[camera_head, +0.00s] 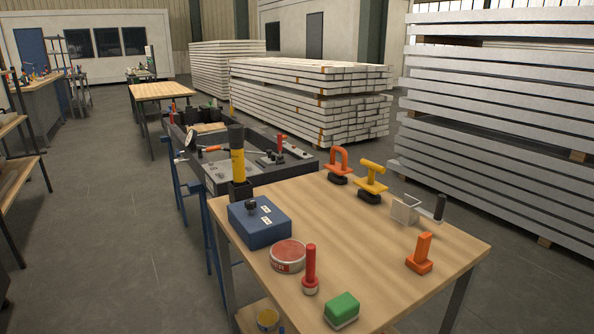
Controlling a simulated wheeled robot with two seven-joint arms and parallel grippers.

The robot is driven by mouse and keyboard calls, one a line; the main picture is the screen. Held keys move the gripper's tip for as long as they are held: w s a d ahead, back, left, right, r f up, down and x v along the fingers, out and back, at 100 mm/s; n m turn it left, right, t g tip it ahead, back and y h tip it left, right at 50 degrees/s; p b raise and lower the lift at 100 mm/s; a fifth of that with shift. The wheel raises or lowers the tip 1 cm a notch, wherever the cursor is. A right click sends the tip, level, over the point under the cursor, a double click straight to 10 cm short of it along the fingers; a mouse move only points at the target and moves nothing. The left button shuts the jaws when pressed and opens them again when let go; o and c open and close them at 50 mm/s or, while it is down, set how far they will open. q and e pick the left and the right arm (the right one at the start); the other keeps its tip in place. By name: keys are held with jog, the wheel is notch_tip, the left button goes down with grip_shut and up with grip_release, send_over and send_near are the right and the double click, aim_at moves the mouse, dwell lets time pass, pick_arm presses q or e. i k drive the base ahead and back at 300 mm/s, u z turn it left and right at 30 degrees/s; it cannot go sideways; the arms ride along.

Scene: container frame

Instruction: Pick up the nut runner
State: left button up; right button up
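A tall tool with a yellow body and black ends (237,165) stands upright in a dark base at the far left corner of the wooden table (375,265). It looks like the nut runner, though I cannot be sure of that. A blue box (259,222) with a black knob on top stands just in front of it and is close to its base. Neither of my grippers is in view.
On the table are a round red tin (288,255), a red-handled tool (310,270), a green block (342,309), an orange tool (420,255), a clear-bladed scraper (406,210), and orange (339,165) and yellow (370,183) handled tools. A dark bench (225,180) adjoins behind. The table's middle is clear.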

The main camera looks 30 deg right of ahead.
aim_at(235, 132)
jog(key=z, duration=0.35)
jog(key=k, duration=0.55)
jog(key=u, duration=0.8)
jog(key=i, duration=1.75)
jog(key=z, duration=0.95)
